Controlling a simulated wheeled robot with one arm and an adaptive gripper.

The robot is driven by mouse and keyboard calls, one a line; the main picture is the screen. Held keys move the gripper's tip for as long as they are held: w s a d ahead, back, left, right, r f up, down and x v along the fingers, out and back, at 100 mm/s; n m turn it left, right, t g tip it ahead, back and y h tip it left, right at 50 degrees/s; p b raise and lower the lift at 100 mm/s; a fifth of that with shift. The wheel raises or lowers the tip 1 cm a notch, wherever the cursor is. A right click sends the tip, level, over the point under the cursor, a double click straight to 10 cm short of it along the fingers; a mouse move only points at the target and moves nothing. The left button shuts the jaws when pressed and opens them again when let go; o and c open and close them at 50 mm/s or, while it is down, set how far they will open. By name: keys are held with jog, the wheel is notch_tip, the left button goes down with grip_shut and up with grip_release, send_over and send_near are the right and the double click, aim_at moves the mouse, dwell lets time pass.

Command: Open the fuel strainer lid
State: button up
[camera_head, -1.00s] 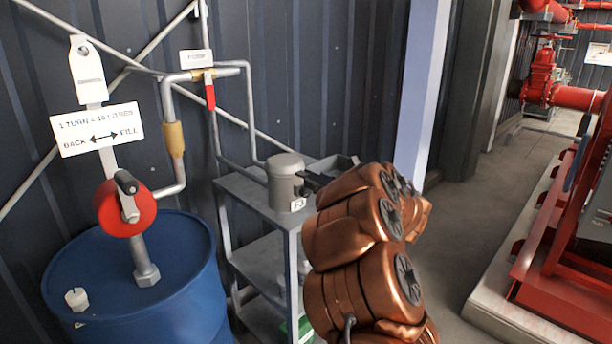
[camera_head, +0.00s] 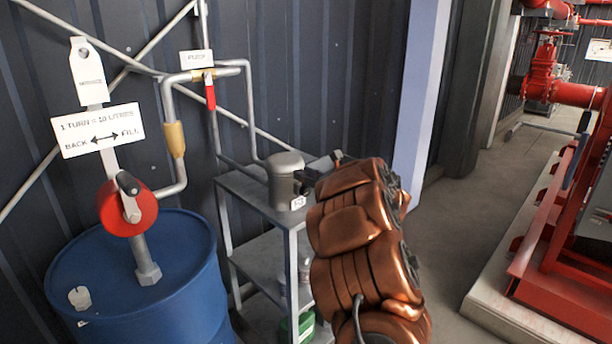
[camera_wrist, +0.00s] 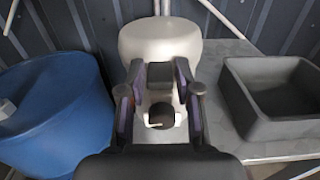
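The fuel strainer (camera_head: 284,184) is a grey cylinder with a rounded lid (camera_head: 285,160), standing on the upper shelf of a metal rack. The lid looks closed. In the wrist view the pale lid (camera_wrist: 160,38) fills the top centre. My gripper (camera_head: 307,180) is at the strainer's right side, partly hidden by my copper-coloured arm. In the wrist view my gripper (camera_wrist: 158,92) has its fingers apart, in front of the strainer body. A small dark round part (camera_wrist: 161,115) shows between them; I cannot tell whether the fingers touch it.
A dark open box (camera_wrist: 275,98) stands to the strainer's right on the shelf. A blue drum (camera_head: 140,265) with a red hand pump (camera_head: 126,207) is at the left. Pipes with a red valve handle (camera_head: 210,95) run along the wall behind. Open floor lies to the right.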

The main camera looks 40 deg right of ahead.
grip_shut()
jog(key=shift+r, duration=0.2)
